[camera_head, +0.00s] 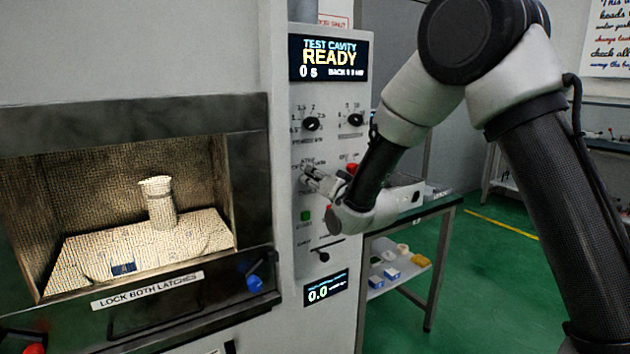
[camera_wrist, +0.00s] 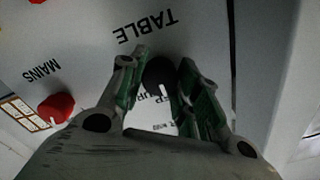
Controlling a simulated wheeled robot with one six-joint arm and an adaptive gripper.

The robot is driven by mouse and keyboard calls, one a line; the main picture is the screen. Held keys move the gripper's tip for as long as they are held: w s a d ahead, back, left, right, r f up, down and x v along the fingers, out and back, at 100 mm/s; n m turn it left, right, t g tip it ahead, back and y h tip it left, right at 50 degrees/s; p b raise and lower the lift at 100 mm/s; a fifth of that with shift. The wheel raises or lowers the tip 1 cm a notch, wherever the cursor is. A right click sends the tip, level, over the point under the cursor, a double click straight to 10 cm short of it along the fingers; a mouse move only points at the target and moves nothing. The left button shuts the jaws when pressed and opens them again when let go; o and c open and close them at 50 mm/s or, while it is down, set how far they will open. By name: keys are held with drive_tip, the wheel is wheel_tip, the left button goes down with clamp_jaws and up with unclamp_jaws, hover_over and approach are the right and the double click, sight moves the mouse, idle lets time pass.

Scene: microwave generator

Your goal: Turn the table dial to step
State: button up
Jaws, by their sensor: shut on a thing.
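The table dial (camera_wrist: 160,76) is a round black knob with a white pointer mark, under the word TABLE in the wrist view. My gripper (camera_wrist: 162,82) has its green-padded fingers on both sides of the dial and is shut on it. In the wrist view the panel appears upside down, and the fingers cover part of the lettering around the dial.
A red MAINS knob (camera_wrist: 56,108) is close beside my gripper. Two black dials (camera_head: 311,124) (camera_head: 355,119) sit above, and a green button (camera_head: 306,216) below. The display (camera_head: 329,58) reads READY. The lit cavity at left holds a pale beaker (camera_head: 159,203).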

idle(0.3)
drive_tip(key=o, duration=1.1)
drive_tip(key=shift+c, duration=0.2)
drive_tip(key=shift+s+d, duration=0.1)
drive_tip(key=v, duration=1.1)
drive_tip(key=shift+s+d, duration=0.25)
drive_tip(key=shift+s, duration=0.05)
